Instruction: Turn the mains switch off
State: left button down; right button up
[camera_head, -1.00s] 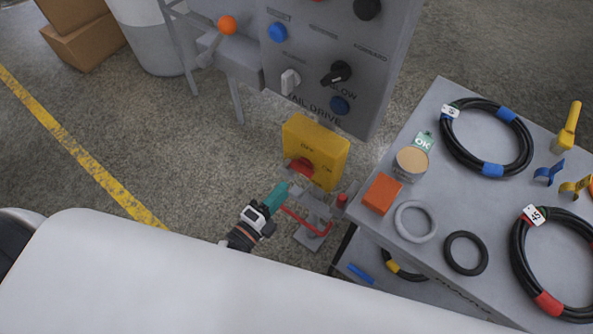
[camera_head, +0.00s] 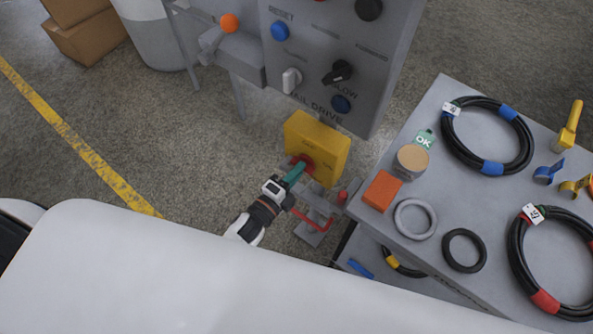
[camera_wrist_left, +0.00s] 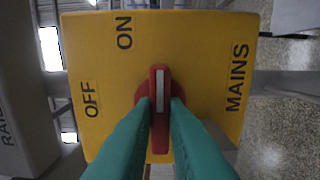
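The mains switch is a yellow box (camera_head: 327,141) with a red rotary handle (camera_head: 304,163), below the grey panel. In the left wrist view the box face (camera_wrist_left: 208,60) reads ON, OFF and MAINS, turned sideways. Its red handle (camera_wrist_left: 160,88) stands vertical in that picture, its white stripe towards the top, on the ON side. My left gripper (camera_head: 297,172) is at the switch. In the wrist view its teal fingers (camera_wrist_left: 160,108) lie either side of the handle, very close to it; I cannot tell whether they press on it. My right gripper is out of view.
The grey control panel (camera_head: 300,101) with knobs and buttons stands above the switch. A red bent lever (camera_head: 313,221) is just below it. A grey table (camera_head: 440,98) with hoses, rings, an orange block and a can is to the right. Open floor lies left.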

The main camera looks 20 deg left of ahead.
pick_arm(q)
jog(key=shift+n, duration=0.4)
jog(key=n+p, duration=0.2)
jog(key=n, duration=1.5)
dwell(0.6)
jog(key=c, duration=1.4)
grip_release()
jog(key=shift+c, duration=0.2)
jog(key=shift+s, duration=0.15)
jog(key=b+v, duration=0.1)
jog(key=v, duration=1)
jog(key=shift+s+a+b, duration=0.15)
jog(key=shift+s+b, duration=0.2)
jog(key=shift+s, duration=0.05)
